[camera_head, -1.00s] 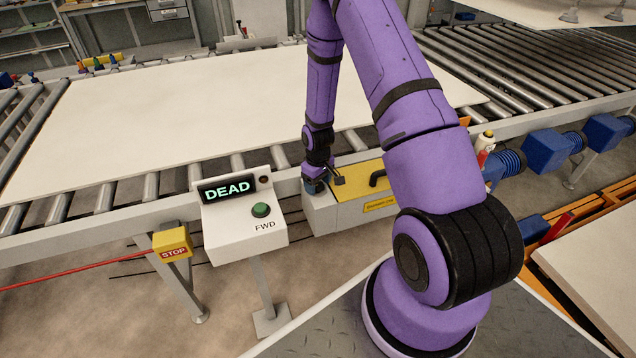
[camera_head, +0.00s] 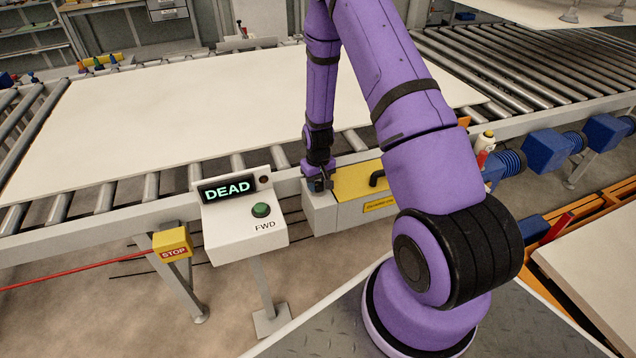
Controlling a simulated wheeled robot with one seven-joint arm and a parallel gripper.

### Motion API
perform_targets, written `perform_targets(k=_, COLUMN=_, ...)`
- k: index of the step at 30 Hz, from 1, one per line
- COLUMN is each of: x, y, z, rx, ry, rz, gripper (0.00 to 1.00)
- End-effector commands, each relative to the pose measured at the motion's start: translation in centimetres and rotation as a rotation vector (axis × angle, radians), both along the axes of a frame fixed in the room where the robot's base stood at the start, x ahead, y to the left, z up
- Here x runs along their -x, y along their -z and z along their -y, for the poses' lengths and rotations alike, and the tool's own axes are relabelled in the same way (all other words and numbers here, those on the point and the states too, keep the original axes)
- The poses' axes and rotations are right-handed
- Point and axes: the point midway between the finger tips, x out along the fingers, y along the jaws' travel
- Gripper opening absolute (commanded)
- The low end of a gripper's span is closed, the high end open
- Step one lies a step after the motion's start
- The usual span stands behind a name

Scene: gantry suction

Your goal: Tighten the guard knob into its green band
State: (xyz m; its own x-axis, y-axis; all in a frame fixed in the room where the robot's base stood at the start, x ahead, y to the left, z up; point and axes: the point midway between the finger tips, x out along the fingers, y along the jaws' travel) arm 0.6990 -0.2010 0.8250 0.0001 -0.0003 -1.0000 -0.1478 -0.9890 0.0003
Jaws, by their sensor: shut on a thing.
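The guard is a yellow cover (camera_head: 362,184) with a black handle (camera_head: 377,178), on a grey box at the conveyor's near side. My gripper (camera_head: 319,184) points down at the left end of this cover. It is shut on a small dark thing there, which sits where the guard knob would be; the fingers hide most of it. The green band cannot be made out in this view.
A console (camera_head: 243,222) with a display reading DEAD and a green FWD button stands left of my gripper. A yellow STOP box (camera_head: 172,243) with a red cord is further left. A large pale board (camera_head: 190,105) lies on the rollers behind.

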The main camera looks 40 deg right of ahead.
Motion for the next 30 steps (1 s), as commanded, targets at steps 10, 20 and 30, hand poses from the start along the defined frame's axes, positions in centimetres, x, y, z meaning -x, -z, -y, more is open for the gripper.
perform_targets(k=10, x=0.07, y=0.01, z=0.03, rx=0.0, ry=0.175, rz=-0.002, gripper=0.18)
perform_targets(k=20, x=0.09, y=0.01, z=0.05, rx=0.0, ry=0.217, rz=-0.002, gripper=0.18)
perform_targets(k=30, x=0.1, y=0.02, z=0.04, rx=0.0, ry=0.216, rz=-0.002, gripper=0.6)
